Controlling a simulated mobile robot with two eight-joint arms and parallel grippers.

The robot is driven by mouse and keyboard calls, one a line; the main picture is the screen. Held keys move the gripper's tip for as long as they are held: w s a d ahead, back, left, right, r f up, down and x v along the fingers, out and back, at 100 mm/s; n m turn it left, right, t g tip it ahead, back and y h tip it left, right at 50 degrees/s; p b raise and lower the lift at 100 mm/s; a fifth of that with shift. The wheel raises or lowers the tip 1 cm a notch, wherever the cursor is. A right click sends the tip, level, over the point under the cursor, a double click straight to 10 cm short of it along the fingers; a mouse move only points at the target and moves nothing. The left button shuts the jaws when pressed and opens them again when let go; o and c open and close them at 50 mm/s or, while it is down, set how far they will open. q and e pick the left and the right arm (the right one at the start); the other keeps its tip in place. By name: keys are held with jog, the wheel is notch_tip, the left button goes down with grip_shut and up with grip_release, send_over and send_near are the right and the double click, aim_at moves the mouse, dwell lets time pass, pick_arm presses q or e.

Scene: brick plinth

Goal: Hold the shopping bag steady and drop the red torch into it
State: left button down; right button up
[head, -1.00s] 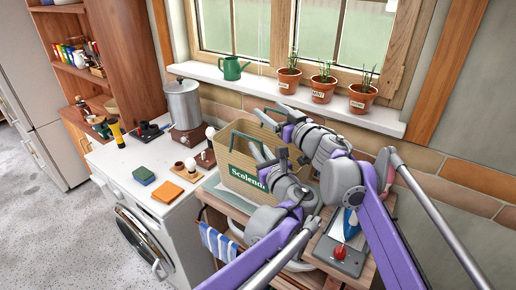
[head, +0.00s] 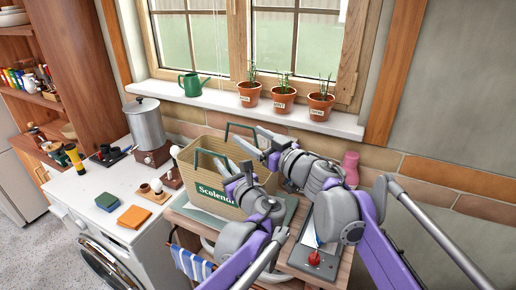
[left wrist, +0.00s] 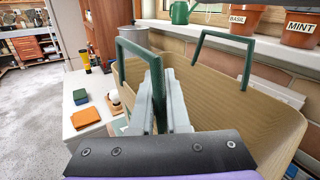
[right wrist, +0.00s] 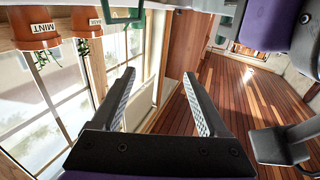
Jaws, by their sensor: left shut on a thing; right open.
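The shopping bag (head: 222,190), tan with green lettering and green handles, stands upright on the small wooden table. My left gripper (head: 222,166) is shut on its near handle. In the left wrist view, the left fingers (left wrist: 157,95) clasp the green handle (left wrist: 134,58), above the bag's rim (left wrist: 215,130). My right gripper (head: 246,139) is over the bag's right part, jaws apart. In the right wrist view, the right fingers (right wrist: 158,78) are spread with nothing between them. I see no red torch in any view; the bag's floor is hidden.
A red-knobbed grey box (head: 313,262) lies at the table's front right. A pink vase (head: 350,167) stands behind my right arm. Potted plants (head: 283,100) line the sill.

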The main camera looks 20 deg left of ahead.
pick_arm(q)
jog(key=c, duration=0.8)
grip_release()
